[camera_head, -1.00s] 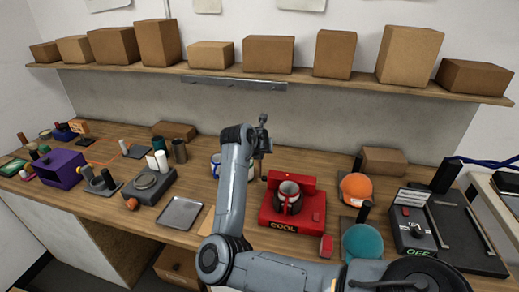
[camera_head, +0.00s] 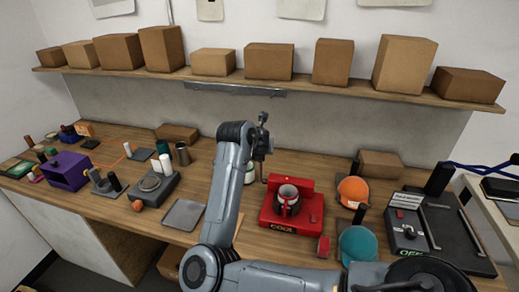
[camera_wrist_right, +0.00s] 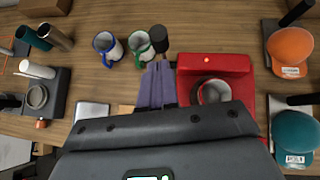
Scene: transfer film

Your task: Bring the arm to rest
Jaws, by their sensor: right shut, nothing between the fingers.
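My right arm reaches up over the table in the head view, with its wrist raised in front of the back panel. My right gripper (camera_wrist_right: 158,68) shows in the wrist view as two grey-purple fingers closed together with nothing between them. It is above the wooden table, left of the red COOL machine (camera_head: 304,222). That machine also shows in the wrist view (camera_wrist_right: 243,83), with a mug (camera_head: 288,197) in it. My left gripper is not in view.
A mug with a blue handle (camera_wrist_right: 108,46) and one with a green handle (camera_wrist_right: 140,45) stand beyond the fingers. An orange cap (camera_head: 354,189) and a teal cap (camera_head: 358,243) are on the right. A shelf (camera_head: 330,88) with several boxes runs along the back.

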